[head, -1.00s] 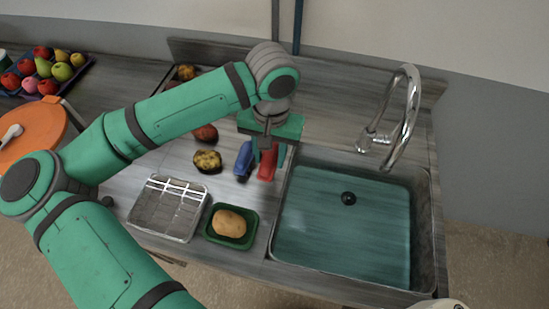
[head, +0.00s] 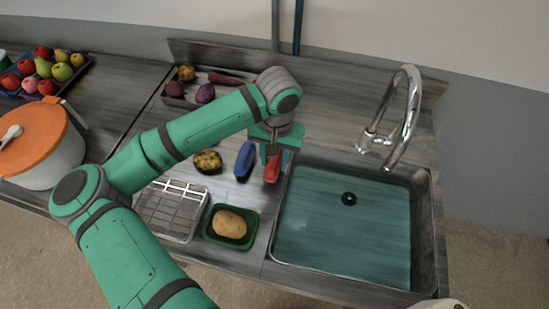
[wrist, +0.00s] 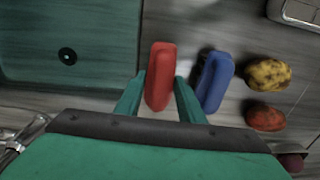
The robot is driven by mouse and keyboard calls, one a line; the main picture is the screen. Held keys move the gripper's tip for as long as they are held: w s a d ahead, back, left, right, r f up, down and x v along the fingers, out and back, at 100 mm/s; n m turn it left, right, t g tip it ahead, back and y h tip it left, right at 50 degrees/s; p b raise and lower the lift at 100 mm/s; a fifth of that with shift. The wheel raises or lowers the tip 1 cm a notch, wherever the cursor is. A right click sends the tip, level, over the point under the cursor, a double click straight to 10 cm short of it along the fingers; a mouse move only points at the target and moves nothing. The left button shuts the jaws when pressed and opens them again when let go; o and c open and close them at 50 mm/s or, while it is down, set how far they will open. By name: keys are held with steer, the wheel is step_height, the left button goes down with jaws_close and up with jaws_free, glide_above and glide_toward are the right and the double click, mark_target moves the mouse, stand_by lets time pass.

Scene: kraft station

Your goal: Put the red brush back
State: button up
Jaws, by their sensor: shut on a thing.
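The red brush (head: 272,168) is at the left edge of the sink, beside the blue brush. It also shows in the wrist view (wrist: 160,75), between the fingers. My gripper (head: 271,158) points down over it and is shut on it; in the wrist view my gripper's fingers (wrist: 160,92) lie on either side of the red brush. Whether the brush touches the counter is hard to tell. The blue brush (head: 244,160) lies just left of it on the counter and shows in the wrist view (wrist: 214,82), apart from the red one.
The sink (head: 345,225) holds water, with a tall faucet (head: 404,115) behind it. A potato sits in a green tray (head: 209,232) near a wire rack (head: 172,212). A yellowish potato (head: 207,161) lies left of the blue brush. A rear tray (head: 186,101) holds vegetables.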

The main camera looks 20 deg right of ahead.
mark_target(276, 158)
steer(key=shift+f, duration=0.1)
steer(key=o, duration=1)
steer(key=r, duration=1.2)
steer(key=shift+s+d+r, duration=0.1)
steer(key=shift+d, duration=0.1)
steer(key=shift+s, duration=0.1)
